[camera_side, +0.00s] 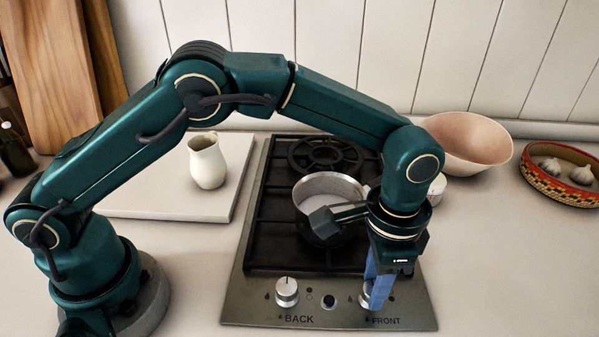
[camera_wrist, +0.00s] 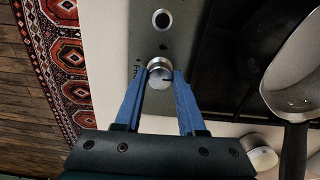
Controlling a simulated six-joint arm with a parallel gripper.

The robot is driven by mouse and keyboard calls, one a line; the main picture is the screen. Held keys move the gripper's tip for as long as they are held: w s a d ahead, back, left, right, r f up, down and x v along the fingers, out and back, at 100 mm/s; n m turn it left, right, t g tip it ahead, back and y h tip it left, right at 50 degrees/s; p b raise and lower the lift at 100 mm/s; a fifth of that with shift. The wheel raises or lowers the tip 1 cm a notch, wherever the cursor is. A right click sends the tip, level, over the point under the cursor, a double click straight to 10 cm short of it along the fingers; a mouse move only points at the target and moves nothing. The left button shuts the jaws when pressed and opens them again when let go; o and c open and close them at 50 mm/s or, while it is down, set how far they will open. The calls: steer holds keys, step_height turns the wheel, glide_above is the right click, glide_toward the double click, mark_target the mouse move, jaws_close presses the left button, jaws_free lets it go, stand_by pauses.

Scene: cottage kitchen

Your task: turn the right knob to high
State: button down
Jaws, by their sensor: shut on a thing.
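The right knob, labelled FRONT, is a silver dial on the stove's front panel. In the side view the right knob (camera_side: 366,299) is partly hidden behind my gripper (camera_side: 376,296). In the wrist view the knob (camera_wrist: 160,74) sits between the tips of my gripper's blue fingers (camera_wrist: 162,82), which are shut on it from both sides. A dark pointer mark shows on the knob's face there. The left knob (camera_side: 287,291), labelled BACK, stands apart with its mark pointing up. The stove panel (camera_side: 330,318) is brushed metal.
A pot (camera_side: 330,186) sits on the front burner, close to my wrist. A pink bowl (camera_side: 468,142) and a patterned basket (camera_side: 562,172) with garlic stand to the right. A cream jug (camera_side: 207,161) stands on a white board (camera_side: 170,206).

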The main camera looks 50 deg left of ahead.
steer(key=n, duration=0.3)
steer(key=shift+r+n, duration=0.1)
steer(key=shift+n, duration=0.3)
steer(key=n, duration=0.9)
steer(key=shift+w, duration=0.1)
steer(key=shift+n, duration=2.1)
steer(key=c, duration=0.5)
jaws_free()
steer(key=shift+r, duration=2.55)
